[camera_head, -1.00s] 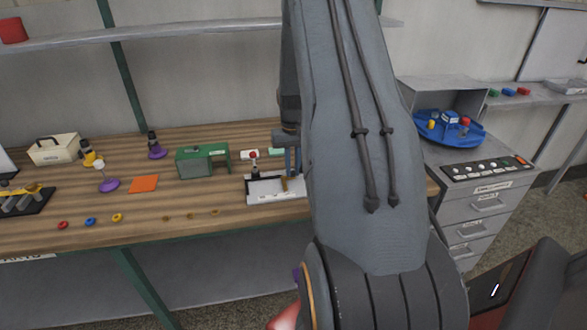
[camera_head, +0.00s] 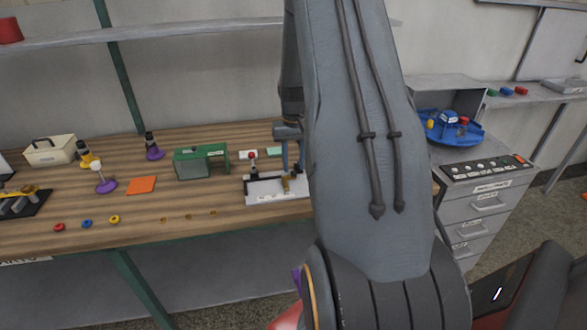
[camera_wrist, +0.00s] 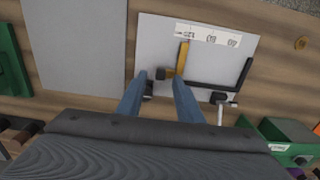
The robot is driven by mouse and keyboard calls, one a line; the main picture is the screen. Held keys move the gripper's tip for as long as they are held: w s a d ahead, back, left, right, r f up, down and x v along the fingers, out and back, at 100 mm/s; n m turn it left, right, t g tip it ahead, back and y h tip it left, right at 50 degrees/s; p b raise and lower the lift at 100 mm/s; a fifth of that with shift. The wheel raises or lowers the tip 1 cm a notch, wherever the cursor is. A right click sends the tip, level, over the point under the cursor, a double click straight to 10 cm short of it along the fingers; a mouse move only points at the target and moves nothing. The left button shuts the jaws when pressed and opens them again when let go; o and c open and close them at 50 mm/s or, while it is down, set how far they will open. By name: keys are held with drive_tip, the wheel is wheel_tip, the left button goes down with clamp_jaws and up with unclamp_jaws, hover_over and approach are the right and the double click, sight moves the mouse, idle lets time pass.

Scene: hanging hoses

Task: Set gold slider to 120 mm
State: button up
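The gold slider (camera_wrist: 180,60) sits on a white plate (camera_wrist: 157,45) with a printed number scale (camera_wrist: 207,36). A black track (camera_wrist: 225,85) runs beside it. In the head view the slider (camera_head: 287,184) shows as a small gold piece on the white fixture (camera_head: 262,197). My gripper (camera_wrist: 160,80) is open above the plate, its two blue-grey fingers apart. A small dark knob (camera_wrist: 160,73) at the slider's left side appears between the fingertips. I cannot tell whether they touch it. The scale is too small to read the slider's value.
A drawer cabinet (camera_head: 485,205) with a button panel stands to the right. The bench front has small coloured rings (camera_head: 87,224).

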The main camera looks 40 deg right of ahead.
sight(294, 172)
drive_tip(key=shift+r+b, duration=0.65)
drive_tip(key=shift+r, duration=2.15)
drive_tip(key=s+a+r+n, duration=0.1)
drive_tip(key=s+a+r, duration=0.1)
drive_tip(key=a, duration=0.7)
drive_tip(key=s+a+r+n, duration=0.1)
drive_tip(key=s+a+n, duration=0.1)
drive_tip(key=a, duration=0.7)
drive_tip(key=s+a+n+t, duration=0.1)
drive_tip(key=s+a+n, duration=0.1)
drive_tip(key=s+a, duration=1)
drive_tip(key=shift+s+a, duration=0.35)
drive_tip(key=shift+a, duration=0.5)
drive_tip(key=shift+r, duration=0.1)
drive_tip(key=shift+c, duration=0.2)
